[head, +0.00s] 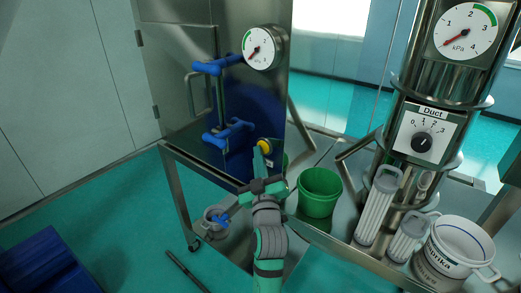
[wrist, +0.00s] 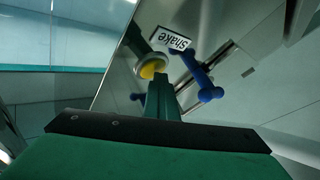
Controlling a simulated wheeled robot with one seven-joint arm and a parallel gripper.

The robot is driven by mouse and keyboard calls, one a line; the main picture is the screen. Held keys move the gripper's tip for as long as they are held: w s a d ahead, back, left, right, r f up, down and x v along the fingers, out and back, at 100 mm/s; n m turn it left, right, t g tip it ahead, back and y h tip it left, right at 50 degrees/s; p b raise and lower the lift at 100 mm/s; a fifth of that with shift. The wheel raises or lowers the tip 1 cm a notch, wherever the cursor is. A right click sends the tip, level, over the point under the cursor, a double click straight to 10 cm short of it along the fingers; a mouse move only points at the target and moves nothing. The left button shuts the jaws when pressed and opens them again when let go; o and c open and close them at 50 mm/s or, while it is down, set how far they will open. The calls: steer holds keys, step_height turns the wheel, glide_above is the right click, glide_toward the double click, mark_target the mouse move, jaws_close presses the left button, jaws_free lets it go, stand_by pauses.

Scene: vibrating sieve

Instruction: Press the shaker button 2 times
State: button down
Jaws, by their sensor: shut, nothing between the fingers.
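The yellow shaker button (head: 264,146) sits on the steel edge of the cabinet at the centre of the head view. It also shows in the wrist view as a yellow cap (wrist: 152,68) in a pale ring, beside a "Shake" label (wrist: 173,40). My gripper (head: 259,157) is shut and empty, its green fingers pointing up at the button. In the wrist view the fingertips (wrist: 162,80) appear just beside the cap's lower right. I cannot tell whether they touch it.
Blue handles (head: 216,66) stick out from the cabinet front, with a pressure gauge (head: 261,48) above the button. A green bucket (head: 319,193) stands right of my arm. A "Duct" dial (head: 421,142) and a white tub (head: 454,257) are further right.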

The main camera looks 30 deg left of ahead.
steer(key=shift+s, duration=1.1)
steer(key=shift+s, duration=0.1)
steer(key=shift+s+a, duration=0.15)
steer(key=shift+s, duration=1.05)
steer(key=shift+s+a, duration=0.1)
steer(key=shift+s, duration=1.1)
steer(key=shift+f, duration=0.1)
